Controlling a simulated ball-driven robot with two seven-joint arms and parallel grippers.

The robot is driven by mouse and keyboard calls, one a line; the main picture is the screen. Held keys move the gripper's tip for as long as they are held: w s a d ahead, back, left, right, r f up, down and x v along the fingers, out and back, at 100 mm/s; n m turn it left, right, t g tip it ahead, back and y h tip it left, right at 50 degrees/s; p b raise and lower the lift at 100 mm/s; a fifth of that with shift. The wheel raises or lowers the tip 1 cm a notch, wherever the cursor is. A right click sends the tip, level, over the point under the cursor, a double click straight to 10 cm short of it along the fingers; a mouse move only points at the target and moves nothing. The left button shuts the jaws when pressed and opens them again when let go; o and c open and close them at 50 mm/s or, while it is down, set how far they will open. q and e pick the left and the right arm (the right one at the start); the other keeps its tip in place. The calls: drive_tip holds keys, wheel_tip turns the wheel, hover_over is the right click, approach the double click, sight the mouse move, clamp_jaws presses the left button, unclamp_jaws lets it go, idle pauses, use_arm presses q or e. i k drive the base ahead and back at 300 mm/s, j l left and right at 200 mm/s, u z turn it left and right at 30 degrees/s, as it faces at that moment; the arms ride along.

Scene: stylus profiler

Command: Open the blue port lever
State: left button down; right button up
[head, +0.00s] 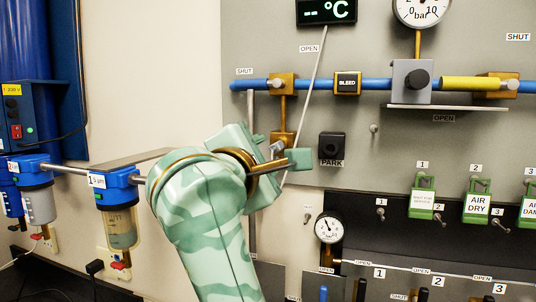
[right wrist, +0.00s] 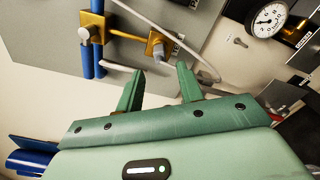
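A blue bar (head: 252,84) runs left from a brass valve with a silver knob (head: 277,84), under a SHUT sign; an OPEN sign is at its upper right. In the right wrist view two blue bars (right wrist: 87,60) lie side by side below that valve; I take one for the lever. A smaller blue handle (head: 323,294) stands upright at the bottom edge under another OPEN sign. My right gripper (head: 277,150) is below the upper valve. In the right wrist view (right wrist: 160,88) its fingers are apart with nothing between them. My left gripper is out of view.
A brass block (right wrist: 160,44) with a grey knob is just beyond my right fingertips. A thin pale cable (head: 316,75) crosses the panel near them. A black PARK holder (head: 332,146) is to the right. Filter bowls (head: 121,220) hang at left.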

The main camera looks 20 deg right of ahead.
sight(252, 84)
drive_tip(key=k+j+u, duration=0.1)
drive_tip(key=k+j, duration=0.75)
